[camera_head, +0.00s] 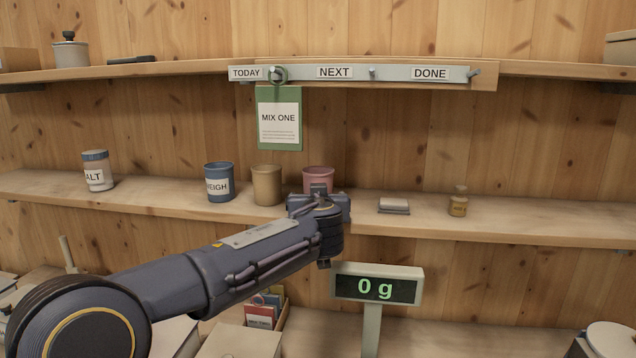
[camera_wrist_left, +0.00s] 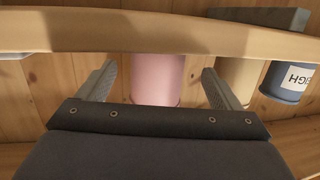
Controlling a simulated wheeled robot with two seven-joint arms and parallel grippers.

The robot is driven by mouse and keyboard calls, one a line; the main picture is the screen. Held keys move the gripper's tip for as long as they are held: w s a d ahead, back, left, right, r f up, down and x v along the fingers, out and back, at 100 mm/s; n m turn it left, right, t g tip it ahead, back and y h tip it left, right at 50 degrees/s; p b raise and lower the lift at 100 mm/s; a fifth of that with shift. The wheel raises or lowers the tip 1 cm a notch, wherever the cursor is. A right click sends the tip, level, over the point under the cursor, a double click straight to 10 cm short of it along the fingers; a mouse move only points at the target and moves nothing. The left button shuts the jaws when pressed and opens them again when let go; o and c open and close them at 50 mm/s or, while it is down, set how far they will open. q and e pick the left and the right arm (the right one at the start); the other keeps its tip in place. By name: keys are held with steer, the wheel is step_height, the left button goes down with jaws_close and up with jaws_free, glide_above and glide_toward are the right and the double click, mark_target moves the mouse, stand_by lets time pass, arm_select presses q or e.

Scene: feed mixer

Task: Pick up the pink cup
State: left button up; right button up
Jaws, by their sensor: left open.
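The pink cup (camera_head: 318,176) stands upright on the middle shelf, its lower part hidden behind my left gripper (camera_head: 319,192) in the head view. In the left wrist view, which is upside down, the pink cup (camera_wrist_left: 157,80) shows between the two spread fingers of my left gripper (camera_wrist_left: 158,72). The fingers are open, with a gap on each side of the cup, and hold nothing. How far they reach along the cup's depth I cannot tell. My right gripper is in neither view.
A tan cup (camera_head: 267,185) and a blue "WEIGH" cup (camera_head: 219,182) stand left of the pink cup. A grey-topped block (camera_head: 394,206) and a small amber bottle (camera_head: 458,202) are to the right. A scale display (camera_head: 376,286) reads 0 g below the shelf (camera_head: 560,222).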

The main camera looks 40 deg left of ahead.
arm_select(q)
steer(key=x, duration=0.1)
steer(key=p+x, duration=0.2)
steer(key=x, duration=0.1)
steer(key=shift+w+r, duration=0.2)
steer(key=shift+r, duration=0.1)
steer(key=shift+w+a+f+p, duration=0.15)
steer(key=shift+w+a+p, duration=0.1)
steer(key=shift+w+p, duration=0.1)
steer(key=c, duration=1.1)
steer(key=shift+c, duration=0.2)
